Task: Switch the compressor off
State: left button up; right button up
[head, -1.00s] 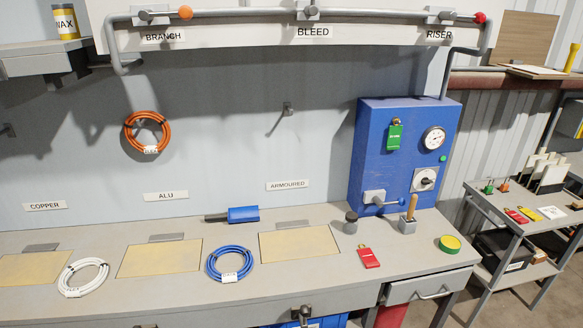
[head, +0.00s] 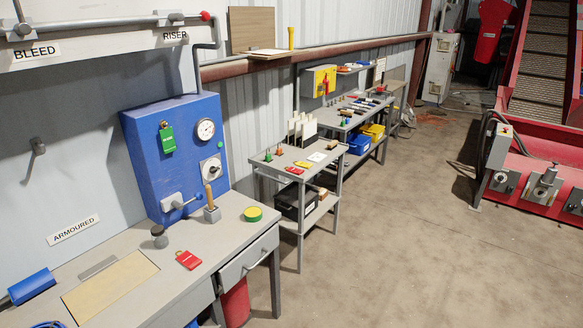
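A blue control box (head: 172,155) stands at the back right end of the grey workbench in the head view. On its front are a round white gauge (head: 206,130), a rotary switch (head: 211,168) on a pale plate, a small green button or lamp (head: 221,144), a green tag (head: 167,138) and a lever valve (head: 174,201) low down. The frames do not show which of these belongs to the compressor, and the switch's setting is too small to read. Neither of my grippers is in view.
The workbench (head: 208,268) carries a red tag (head: 188,260), a wooden-handled tool (head: 211,206) and a yellow-green tin (head: 253,214). A grey cart (head: 267,168) stands to its right. Open concrete floor (head: 400,240) lies beyond, with red machinery (head: 537,185) at the far right.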

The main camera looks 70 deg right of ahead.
aim_at(213, 169)
jog(key=z, duration=1.8)
jog(key=i+l+u, duration=0.1)
jog(key=i+l, duration=0.2)
jog(key=i, duration=0.2)
jog(key=i+l+u, duration=0.1)
jog(key=i+l, duration=0.2)
jog(key=i, duration=0.15)
jog(key=i+l+u, duration=0.1)
jog(key=i+l, duration=0.25)
jog(key=i, duration=0.15)
jog(key=l+z, duration=0.15)
jog(key=l, duration=0.75)
